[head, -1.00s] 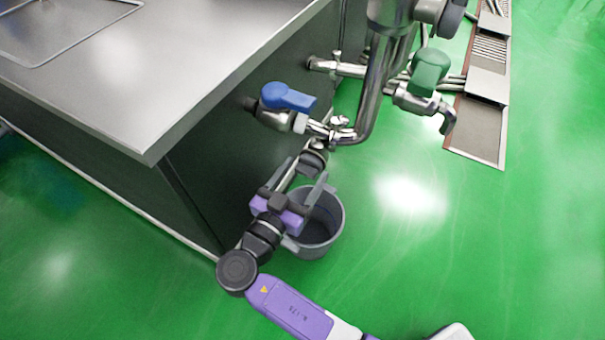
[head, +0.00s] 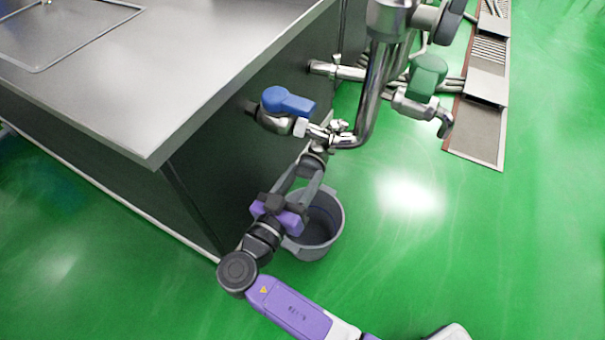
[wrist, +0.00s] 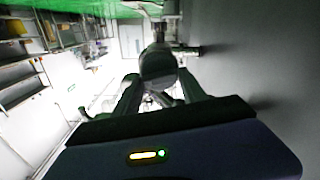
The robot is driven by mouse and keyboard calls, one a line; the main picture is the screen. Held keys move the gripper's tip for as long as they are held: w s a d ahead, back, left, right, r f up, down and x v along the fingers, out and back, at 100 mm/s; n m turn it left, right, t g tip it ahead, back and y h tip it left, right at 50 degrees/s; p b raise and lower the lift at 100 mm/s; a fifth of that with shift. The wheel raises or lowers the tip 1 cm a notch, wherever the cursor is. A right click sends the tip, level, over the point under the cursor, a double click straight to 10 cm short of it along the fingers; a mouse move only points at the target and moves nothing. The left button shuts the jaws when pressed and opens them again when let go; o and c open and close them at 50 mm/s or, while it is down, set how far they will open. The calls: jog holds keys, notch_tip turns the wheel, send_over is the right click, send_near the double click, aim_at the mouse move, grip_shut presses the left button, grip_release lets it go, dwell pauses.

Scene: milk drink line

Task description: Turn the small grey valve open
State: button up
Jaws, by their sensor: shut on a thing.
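The small grey valve (head: 317,154) sits low on the pipework, below the blue-handled valve. Its front is partly hidden by my fingers in the head view. In the wrist view a dark, rounded end of it (wrist: 158,66) shows between the fingers. My gripper (head: 311,168), with purple and black parts, reaches up to it from below left and is shut on it. My fingers also show in the wrist view (wrist: 160,88), one on each side of the rounded end. The valve's turn angle cannot be told.
A blue-handled valve (head: 287,101) stands just above, and a green-handled valve (head: 428,76) is to the upper right. A grey bucket (head: 331,216) stands on the floor beneath my gripper. A steel counter (head: 190,85) is close on the left. Green floor at right is clear.

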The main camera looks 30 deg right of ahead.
jog(key=n+p, duration=0.2)
jog(key=n, duration=0.2)
jog(key=shift+a+r+n, duration=0.1)
jog(key=shift+n, duration=0.2)
jog(key=n+p, duration=0.2)
jog(key=n, duration=0.1)
jog(key=shift+w+n+p, duration=0.1)
jog(key=shift+n+p, duration=0.2)
jog(key=shift+p, duration=0.05)
jog(key=n+p, duration=0.3)
jog(key=n, duration=0.2)
jog(key=shift+f, duration=0.2)
jog(key=shift+f+n+p, duration=0.15)
jog(key=shift+n+p, duration=0.3)
jog(key=shift+n, duration=0.65)
jog(key=o, duration=1.3)
jog(key=shift+a, duration=0.15)
jog(key=v, duration=0.7)
jog(key=shift+a+p, duration=0.2)
jog(key=shift+p, duration=0.2)
